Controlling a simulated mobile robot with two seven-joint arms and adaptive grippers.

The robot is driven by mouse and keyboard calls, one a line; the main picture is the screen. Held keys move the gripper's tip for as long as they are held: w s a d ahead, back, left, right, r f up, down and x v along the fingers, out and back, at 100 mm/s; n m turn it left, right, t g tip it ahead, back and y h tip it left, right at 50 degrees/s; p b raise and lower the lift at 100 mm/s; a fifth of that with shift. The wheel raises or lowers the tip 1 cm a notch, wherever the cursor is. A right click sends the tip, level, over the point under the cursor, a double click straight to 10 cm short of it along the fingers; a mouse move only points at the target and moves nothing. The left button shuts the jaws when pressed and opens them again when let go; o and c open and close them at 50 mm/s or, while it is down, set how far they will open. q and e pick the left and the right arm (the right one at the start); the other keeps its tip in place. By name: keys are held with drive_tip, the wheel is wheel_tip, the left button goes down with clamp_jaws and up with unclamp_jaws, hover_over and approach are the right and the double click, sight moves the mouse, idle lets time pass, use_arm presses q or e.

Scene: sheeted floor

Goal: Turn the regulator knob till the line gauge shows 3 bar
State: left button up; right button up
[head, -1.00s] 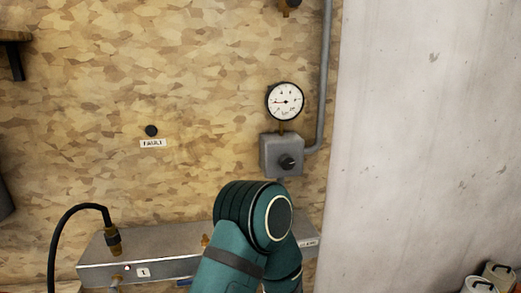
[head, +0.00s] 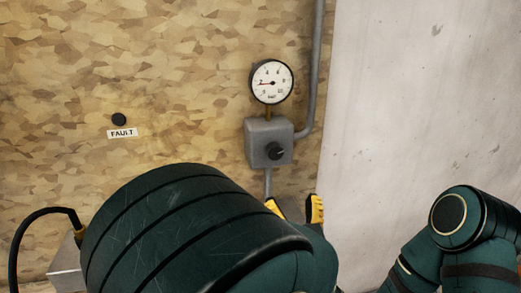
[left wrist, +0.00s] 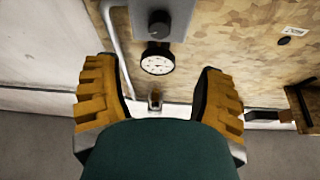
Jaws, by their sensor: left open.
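The regulator is a grey box (head: 257,131) on the chipboard wall, with a black knob (head: 275,151) on its front. The round white line gauge (head: 271,81) stands above it; its needle points left, roughly by the 2, too small to read exactly. My left gripper (head: 293,208) is below the box, open and apart from the knob; my arm hides much of it. In the left wrist view its yellow fingers (left wrist: 156,68) are spread and empty. The knob (left wrist: 159,23) and gauge (left wrist: 157,60) appear upside down beyond them. My right gripper is out of view.
A grey pipe (head: 312,75) runs up beside the gauge. A black button (head: 119,119) with a FAULT label (head: 122,133) is to the left. A black cable (head: 35,216) curves at lower left. Pale sheeting (head: 420,100) covers the right side. My right arm is at lower right.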

sight(276, 155)
use_arm(q)
drive_tip(key=x, duration=1.3)
drive_tip(key=shift+w+r, duration=0.1)
drive_tip(key=shift+w, duration=0.1)
drive_tip(key=c, duration=1.2)
